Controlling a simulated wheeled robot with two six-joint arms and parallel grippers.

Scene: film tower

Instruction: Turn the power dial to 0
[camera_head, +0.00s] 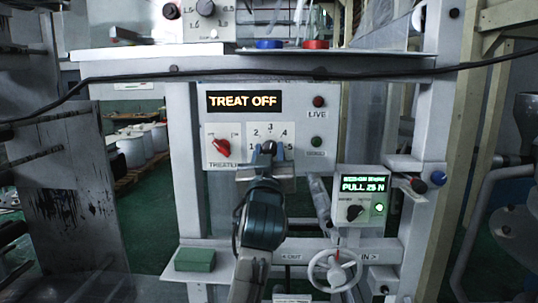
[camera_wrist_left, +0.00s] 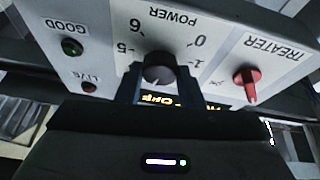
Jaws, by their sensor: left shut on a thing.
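The power dial (camera_head: 268,146) is a dark round knob on the white panel (camera_head: 230,97), with numbers around it. My left gripper (camera_head: 267,154) comes up from below, its blue fingers on either side of the dial, shut on it. In the left wrist view, upside down, the dial (camera_wrist_left: 158,66) sits between the fingers (camera_wrist_left: 160,90) below the POWER label. The numbers 5, 6, 0 and 1 show there. A faint light mark is on the dial's lower part in that view, on the side away from 6 and 0. My right gripper is not in view.
A red TREATER knob (camera_head: 221,148) is left of the dial, under a lit TREAT OFF display (camera_head: 244,101). A LIVE lamp (camera_head: 319,101) and a green lamp (camera_head: 317,142) are right. A PULL 25 N box (camera_head: 362,196) and handwheel (camera_head: 335,270) are lower right. A black cable (camera_head: 420,72) crosses above.

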